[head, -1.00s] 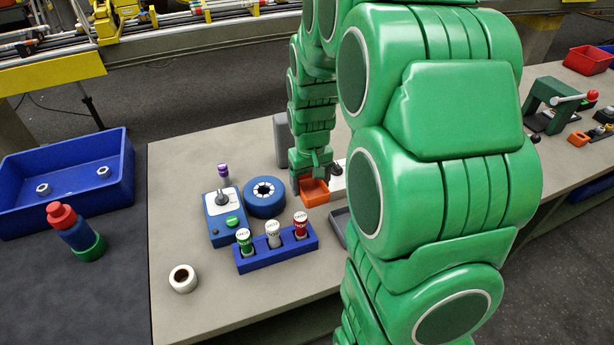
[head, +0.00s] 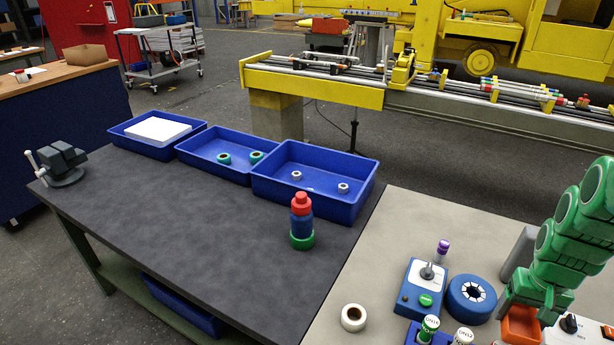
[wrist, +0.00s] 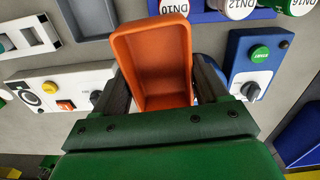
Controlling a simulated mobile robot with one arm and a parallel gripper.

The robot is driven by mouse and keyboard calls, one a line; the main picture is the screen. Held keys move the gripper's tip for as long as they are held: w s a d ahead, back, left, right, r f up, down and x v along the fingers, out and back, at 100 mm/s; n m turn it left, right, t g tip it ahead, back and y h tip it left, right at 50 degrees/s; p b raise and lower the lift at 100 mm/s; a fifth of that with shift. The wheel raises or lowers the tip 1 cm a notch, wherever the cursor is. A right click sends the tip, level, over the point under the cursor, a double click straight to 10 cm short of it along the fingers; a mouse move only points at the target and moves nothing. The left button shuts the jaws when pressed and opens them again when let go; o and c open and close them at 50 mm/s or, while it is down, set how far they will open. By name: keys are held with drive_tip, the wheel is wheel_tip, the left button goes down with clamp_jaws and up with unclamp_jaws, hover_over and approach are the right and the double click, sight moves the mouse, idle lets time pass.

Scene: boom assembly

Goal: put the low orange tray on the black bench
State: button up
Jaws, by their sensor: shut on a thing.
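The low orange tray (head: 519,326) is at the lower right of the head view, over the light grey table, beside a blue ring. My gripper (head: 535,303) is shut on it. In the wrist view the tray (wrist: 160,62) sits between the two dark fingers of my gripper (wrist: 158,82), its hollow side showing and empty. I cannot tell whether the tray touches the table. The black bench (head: 190,220) fills the left and middle of the head view, with a wide bare top.
On the bench stand a vice (head: 62,163), blue bins (head: 315,195) along the back and a red-blue-green stack (head: 301,225) near the right edge. A joystick box (head: 420,290), blue ring (head: 470,298) and white roll (head: 353,317) stand on the grey table (head: 400,235).

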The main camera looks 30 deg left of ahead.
drive_tip(key=w+a+r+n, duration=0.1)
drive_tip(key=w+a+n, duration=0.25)
drive_tip(key=a, duration=1.25)
drive_tip(key=w+a+n, duration=0.2)
drive_tip(key=a+n, duration=0.3)
drive_tip(key=a, duration=1.2)
drive_tip(key=s+a+n, duration=0.3)
drive_tip(key=s+a, duration=0.5)
drive_tip(key=a, duration=0.3)
drive_tip(key=s+a+n, duration=0.3)
drive_tip(key=s+a, duration=0.4)
drive_tip(key=a, duration=0.5)
drive_tip(key=s+a+n, duration=0.3)
drive_tip(key=s+a, duration=0.5)
drive_tip(key=a, duration=0.3)
drive_tip(key=shift+w+a+f, duration=1.1)
drive_tip(key=shift+a+f, duration=0.6)
drive_tip(key=shift+a, duration=0.25)
drive_tip(key=shift+w+a+f, duration=1.05)
drive_tip(key=shift+a+f, duration=0.65)
drive_tip(key=shift+a, duration=0.2)
drive_tip(key=shift+w+a+f, duration=1.1)
drive_tip(key=shift+a+f, duration=0.6)
drive_tip(key=shift+a, duration=0.25)
